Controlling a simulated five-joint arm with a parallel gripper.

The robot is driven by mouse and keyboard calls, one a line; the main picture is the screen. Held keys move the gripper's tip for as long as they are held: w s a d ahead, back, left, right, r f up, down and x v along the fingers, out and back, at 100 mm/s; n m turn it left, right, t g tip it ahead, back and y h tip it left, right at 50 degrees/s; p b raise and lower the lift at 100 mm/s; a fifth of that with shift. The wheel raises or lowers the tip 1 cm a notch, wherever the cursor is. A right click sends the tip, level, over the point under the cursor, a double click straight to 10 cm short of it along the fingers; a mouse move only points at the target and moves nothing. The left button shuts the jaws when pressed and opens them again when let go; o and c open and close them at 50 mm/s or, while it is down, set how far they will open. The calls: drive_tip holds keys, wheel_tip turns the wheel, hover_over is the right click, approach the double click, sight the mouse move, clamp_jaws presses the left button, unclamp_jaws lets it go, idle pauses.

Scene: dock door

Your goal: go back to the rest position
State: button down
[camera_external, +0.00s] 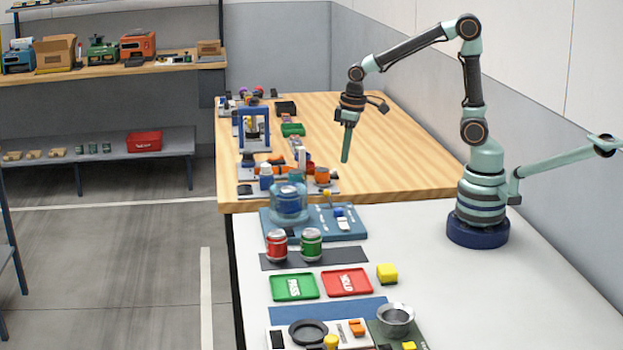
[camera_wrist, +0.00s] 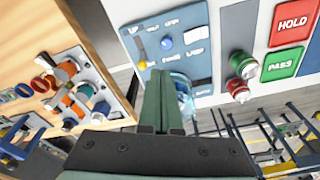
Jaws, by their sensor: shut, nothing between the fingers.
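My gripper (camera_external: 346,158) hangs from the raised arm, pointing down over the wooden table, with clear air around it. Its fingers are together and nothing is between them. In the wrist view my gripper (camera_wrist: 163,82) shows as two green fingers side by side, pointing at the blue panel. The arm reaches left from its dark blue base on the white table.
A blue panel (camera_external: 348,232) carries a clear blue jar (camera_external: 289,202). A red can (camera_external: 277,245) and a green can (camera_external: 311,244) stand before a green tray (camera_external: 295,287) and a red tray (camera_external: 346,282). The wooden table's right part (camera_external: 410,160) is clear.

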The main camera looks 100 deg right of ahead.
drive_tip(key=s+a+r+n+t, duration=0.2)
drive_tip(key=a+r, duration=0.1)
drive_tip(key=a, duration=0.4)
drive_tip(key=s+a+r+n+t, duration=0.2)
drive_tip(key=s+a+r, duration=0.1)
drive_tip(key=a, duration=0.4)
drive_tip(key=shift+s+r+y, duration=0.3)
drive_tip(key=shift+r, duration=0.45)
